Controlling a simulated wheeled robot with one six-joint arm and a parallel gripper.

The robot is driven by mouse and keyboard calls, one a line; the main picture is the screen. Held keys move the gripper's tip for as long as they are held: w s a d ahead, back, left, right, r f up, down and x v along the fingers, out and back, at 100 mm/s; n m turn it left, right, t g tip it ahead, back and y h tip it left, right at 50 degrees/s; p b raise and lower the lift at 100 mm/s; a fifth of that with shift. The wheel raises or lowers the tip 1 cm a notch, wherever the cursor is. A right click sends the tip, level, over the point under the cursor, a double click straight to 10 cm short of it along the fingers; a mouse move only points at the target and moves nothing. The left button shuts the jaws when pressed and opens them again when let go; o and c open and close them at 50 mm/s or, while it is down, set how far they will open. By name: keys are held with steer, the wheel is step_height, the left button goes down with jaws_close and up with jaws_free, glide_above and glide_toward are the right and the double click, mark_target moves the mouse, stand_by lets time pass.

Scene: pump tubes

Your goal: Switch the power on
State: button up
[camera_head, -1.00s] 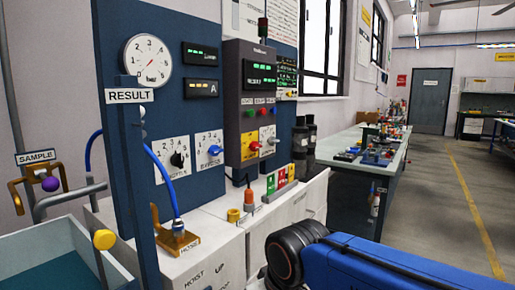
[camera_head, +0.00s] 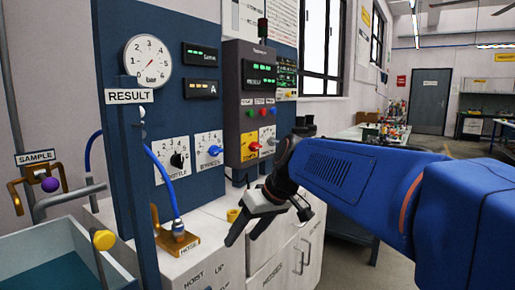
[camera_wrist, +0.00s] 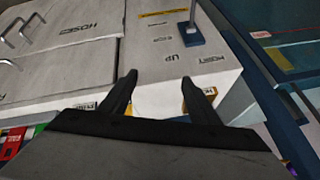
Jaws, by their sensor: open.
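A dark grey control box (camera_head: 251,92) with green displays and a row of coloured buttons hangs on the blue panel in the head view. Below its buttons are a yellow plate with a red knob (camera_head: 254,146) and a white plate with another knob (camera_head: 270,141). I cannot read which control is the power switch. My gripper (camera_head: 243,240) is open and empty, pointing down, in front of and below the control box, near the white cabinet top. In the wrist view my gripper (camera_wrist: 159,79) shows two spread fingers above the cabinet, with nothing between them.
White cabinets (camera_head: 215,262) stand below the panel. A brass hose fitting (camera_head: 178,243) with a blue hose (camera_head: 160,175) is left of my gripper. A blue RESULT post (camera_head: 140,200) and a pale basin (camera_head: 60,245) stand further left. A workbench lies behind my arm.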

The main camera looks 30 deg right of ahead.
steer(key=w+d+r+n+t+y, duration=0.1)
steer(key=w+d+r+t+y, duration=0.15)
steer(key=w+d+r, duration=0.75)
steer(key=n+t, duration=0.2)
steer(key=t, duration=0.3)
glide_toward(259, 146)
steer(key=shift+h, duration=0.45)
steer(key=x, duration=1)
steer(key=shift+w+a, duration=0.2)
steer(key=shift+a, duration=0.2)
steer(key=c, duration=1.1)
steer(key=shift+o, duration=0.2)
